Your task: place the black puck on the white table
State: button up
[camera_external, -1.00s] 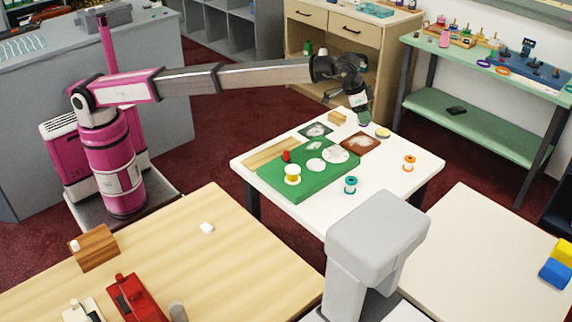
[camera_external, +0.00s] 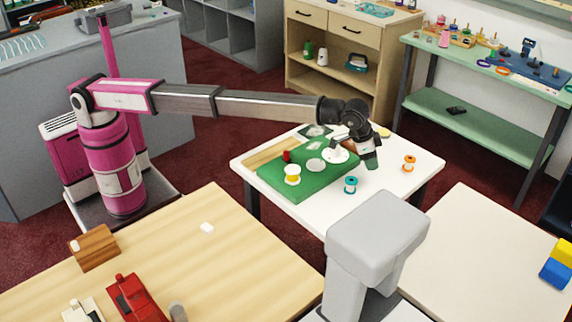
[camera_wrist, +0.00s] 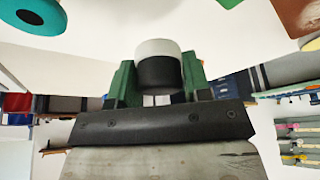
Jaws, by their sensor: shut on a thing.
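The black puck (camera_wrist: 158,74) is between the green fingers of my gripper (camera_wrist: 158,85) in the wrist view. It looks like a short cylinder, black at the near end with a pale band (camera_wrist: 158,48) at the other. My gripper (camera_external: 373,164) is shut on it, above the right part of the white table (camera_external: 420,170) in the external view. The puck cannot be made out in the external view. The table top also fills the upper wrist view (camera_wrist: 215,25). I cannot tell whether the puck touches it.
A green board (camera_external: 305,189) with white discs, a yellow-white spool (camera_external: 292,174) and a red piece (camera_external: 287,156) lies on the table. A teal spool (camera_external: 351,185) and an orange spool (camera_external: 409,163) stand on bare white surface. The right front area has free room.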

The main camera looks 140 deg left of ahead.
aim_at(368, 178)
jog(key=shift+w+d+f, duration=0.1)
jog(key=shift+w+f, duration=0.1)
jog(key=shift+f, duration=1.9)
jog(key=shift+f, duration=0.1)
jog(key=o, duration=1)
jog(key=v, duration=1.2)
